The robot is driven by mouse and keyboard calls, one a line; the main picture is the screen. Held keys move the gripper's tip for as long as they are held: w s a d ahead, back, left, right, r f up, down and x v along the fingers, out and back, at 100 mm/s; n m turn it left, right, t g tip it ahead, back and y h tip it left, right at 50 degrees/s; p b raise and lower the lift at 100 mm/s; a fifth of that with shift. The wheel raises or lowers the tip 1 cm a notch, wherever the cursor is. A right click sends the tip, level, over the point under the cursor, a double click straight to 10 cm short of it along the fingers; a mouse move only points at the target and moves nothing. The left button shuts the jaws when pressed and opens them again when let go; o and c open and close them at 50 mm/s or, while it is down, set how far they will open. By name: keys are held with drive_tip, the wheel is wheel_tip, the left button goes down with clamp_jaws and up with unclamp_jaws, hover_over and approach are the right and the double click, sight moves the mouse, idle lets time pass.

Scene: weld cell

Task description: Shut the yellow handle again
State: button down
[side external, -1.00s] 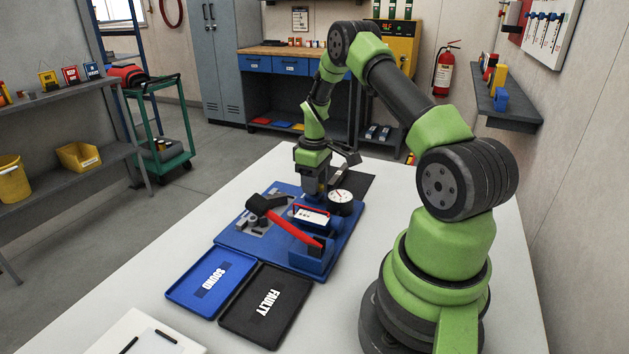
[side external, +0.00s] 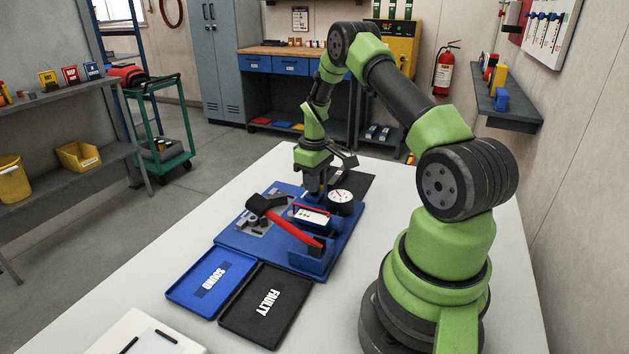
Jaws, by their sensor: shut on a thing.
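No yellow handle can be made out; the long handle in view is a red lever (side external: 290,228) with a dark block at its upper left end. It slants across a blue fixture (side external: 238,244), and its lower right end meets a blue block (side external: 308,258). My gripper (side external: 316,193) points down at the back of the fixture, beyond the red lever and apart from it. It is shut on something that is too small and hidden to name. A round white dial gauge (side external: 341,196) stands just right of my gripper. A blue box with a red rim and white top (side external: 311,215) sits in front.
A blue tray marked SOUND (side external: 190,292) and a black tray marked FAULTY (side external: 240,318) lie in front of the fixture. A dark mat (side external: 362,182) lies behind the gauge. The white table (side external: 400,225) is clear right of the fixture.

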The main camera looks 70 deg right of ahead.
drive_tip(key=m, duration=0.8)
drive_tip(key=shift+m, duration=0.4)
drive_tip(key=m, duration=0.3)
drive_tip(key=shift+m, duration=2.3)
drive_tip(key=c, duration=1.1)
unclamp_jaws()
drive_tip(key=shift+r, duration=0.1)
wheel_tip(320, 180, up, 10)
drive_tip(key=shift+f, duration=0.1)
